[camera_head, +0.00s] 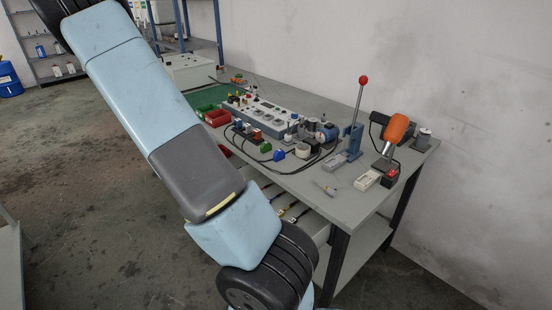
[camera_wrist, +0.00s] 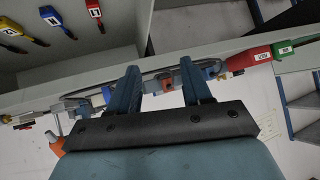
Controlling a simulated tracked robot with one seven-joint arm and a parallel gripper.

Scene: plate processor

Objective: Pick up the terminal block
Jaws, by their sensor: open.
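A small pale block (camera_head: 367,180), possibly the terminal block, lies near the right front of the bench top in the head view. It is too small to identify surely. My gripper (camera_wrist: 159,68) is open in the wrist view, with its two blue fingers apart and nothing held between them. The bench edge and bench-top equipment show beyond the fingertips, apart from them as far as I can tell. I cannot pick out a terminal block in the wrist view. In the head view my arm crosses the left and middle, and the gripper itself does not show.
The grey bench (camera_head: 345,205) stands against the wall. It carries a panel device (camera_head: 262,113), red bin (camera_head: 218,117), cables, a red-knobbed lever (camera_head: 360,110) and an orange-headed tool (camera_head: 395,129). An open drawer (camera_wrist: 95,57) holds labelled tools. Floor left of the bench is clear.

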